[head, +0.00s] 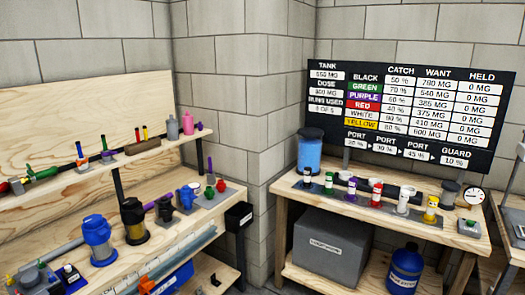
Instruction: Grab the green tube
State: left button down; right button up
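A small green tube (329,182) with a pale cap or label stands upright on the right-hand wooden table, in a row of similar tubes. The black tube (307,175) is on its left and the purple tube (352,187) on its right. The red tube (376,192), white tube (404,200) and yellow tube (431,208) follow further right. A green cylindrical piece (43,174) also lies on the upper left shelf; I cannot tell what it is. Neither of my grippers shows in the head view.
A tank of blue liquid (310,152) stands left of the row, and a dark canister (449,194) at its right end. A black chart board (405,115) hangs behind. A grey box (331,245) and blue jug (404,268) sit below. The left bench is crowded with parts.

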aim_at(103, 137)
jog(key=i+j+u, duration=0.1)
jog(key=i+j, duration=0.2)
jog(key=j, duration=0.25)
jog(key=i+j+u, duration=0.1)
jog(key=i+j, duration=0.2)
jog(key=j, duration=0.25)
jog(key=i+j+u, duration=0.1)
jog(key=i+j, duration=0.25)
jog(key=j, duration=0.2)
jog(key=i+j+u, duration=0.1)
jog(key=i+j, duration=0.25)
jog(key=j, duration=0.15)
jog(key=k+l+z, duration=0.1)
jog(key=l, duration=1.7)
jog(key=k+l+z, duration=0.1)
jog(key=l, duration=1.7)
